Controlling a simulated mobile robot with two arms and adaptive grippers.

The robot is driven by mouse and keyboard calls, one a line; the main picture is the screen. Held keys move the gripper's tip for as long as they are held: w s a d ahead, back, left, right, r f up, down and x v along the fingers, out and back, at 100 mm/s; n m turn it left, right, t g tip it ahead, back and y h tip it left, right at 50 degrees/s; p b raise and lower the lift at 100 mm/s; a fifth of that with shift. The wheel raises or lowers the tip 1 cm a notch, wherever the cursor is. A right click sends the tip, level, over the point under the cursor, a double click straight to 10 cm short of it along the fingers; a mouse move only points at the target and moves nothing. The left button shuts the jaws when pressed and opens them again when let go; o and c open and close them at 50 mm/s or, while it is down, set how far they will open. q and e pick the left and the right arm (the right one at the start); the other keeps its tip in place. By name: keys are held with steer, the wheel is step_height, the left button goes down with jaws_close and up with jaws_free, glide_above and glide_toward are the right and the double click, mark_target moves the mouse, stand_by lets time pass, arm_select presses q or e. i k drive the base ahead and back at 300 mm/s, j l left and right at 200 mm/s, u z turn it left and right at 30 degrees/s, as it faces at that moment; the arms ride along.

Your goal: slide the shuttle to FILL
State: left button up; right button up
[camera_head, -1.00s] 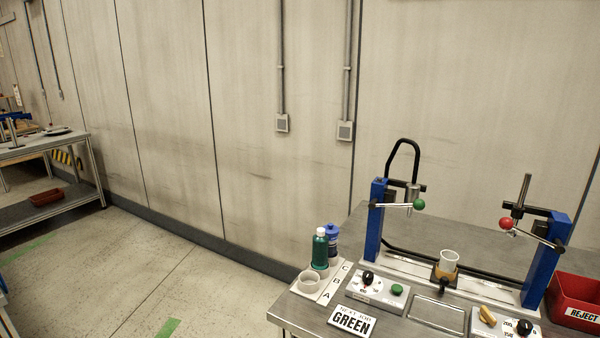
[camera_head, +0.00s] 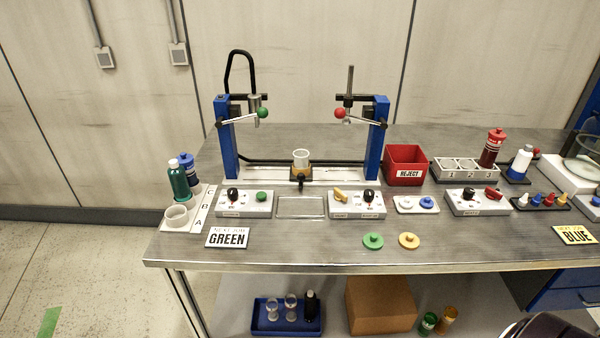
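The shuttle (camera_head: 301,173) is a small tan carrier with a dark knob at its front. It sits on a pale rail (camera_head: 265,174) near the middle, between two blue posts. A clear, empty-looking cup (camera_head: 301,158) stands upright in it. The left post (camera_head: 227,140) carries a nozzle and a green-knobbed lever (camera_head: 262,113). The right post (camera_head: 376,138) carries a rod and a red-knobbed lever (camera_head: 340,113). I cannot read any FILL marking on the rail.
Control boxes (camera_head: 244,204) line the bench in front of the rail. A red REJECT bin (camera_head: 405,165) stands right of it. Bottles and a cup stand on a white A-B-C board (camera_head: 203,208) at the left. Green and yellow lids (camera_head: 373,241) lie near the front edge.

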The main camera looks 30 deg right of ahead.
mark_target(302, 175)
steer(key=l+z, duration=0.15)
steer(key=l, duration=0.4)
steer(key=i+l+z, duration=0.15)
steer(key=l, duration=0.35)
steer(key=i+l+z, duration=0.15)
steer(key=l, duration=0.35)
steer(key=k, duration=0.05)
